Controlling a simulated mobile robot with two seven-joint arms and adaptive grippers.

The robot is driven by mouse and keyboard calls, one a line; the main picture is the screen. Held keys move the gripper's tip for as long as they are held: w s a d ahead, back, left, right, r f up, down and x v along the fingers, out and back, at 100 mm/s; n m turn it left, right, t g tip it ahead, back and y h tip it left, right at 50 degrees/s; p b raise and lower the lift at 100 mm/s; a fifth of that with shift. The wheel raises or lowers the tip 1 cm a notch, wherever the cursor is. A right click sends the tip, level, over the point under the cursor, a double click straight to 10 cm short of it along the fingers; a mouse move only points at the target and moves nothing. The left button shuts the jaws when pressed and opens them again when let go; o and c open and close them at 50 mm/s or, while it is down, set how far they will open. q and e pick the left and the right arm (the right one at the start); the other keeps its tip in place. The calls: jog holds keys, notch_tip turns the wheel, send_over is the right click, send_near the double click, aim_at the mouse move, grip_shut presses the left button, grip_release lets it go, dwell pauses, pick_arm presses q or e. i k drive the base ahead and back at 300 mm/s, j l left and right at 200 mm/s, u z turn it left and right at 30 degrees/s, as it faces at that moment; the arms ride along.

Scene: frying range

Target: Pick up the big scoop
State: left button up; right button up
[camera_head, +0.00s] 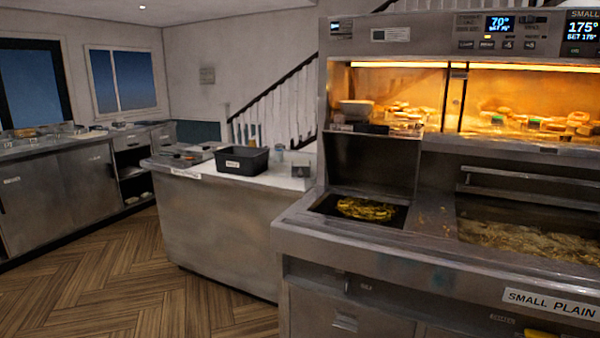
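I cannot pick out a big scoop for certain in the head view. Some small flat items (190,154) lie on the left end of the middle counter, too small to tell what they are. A yellow item (545,334) shows at the bottom right edge, mostly cut off, and I cannot tell what it is. Neither of my grippers is in view.
A steel frying range (400,252) fills the right, with chips in a shallow well (366,208) and a larger fryer pan (525,240). A lit heated cabinet (455,65) stands above. A black tub (242,159) sits on the middle counter (220,225). Wooden floor (95,285) is clear at left.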

aim_at(301, 172)
jog(key=i+j, duration=0.35)
jog(key=i+j+z, duration=0.1)
jog(key=i+j, duration=0.55)
jog(key=j, duration=0.25)
jog(key=i+j+z, duration=0.1)
jog(key=i+j, duration=0.55)
jog(key=j, duration=0.2)
jog(key=i+j+z, duration=0.1)
jog(key=i+j, duration=0.2)
jog(key=j, duration=0.2)
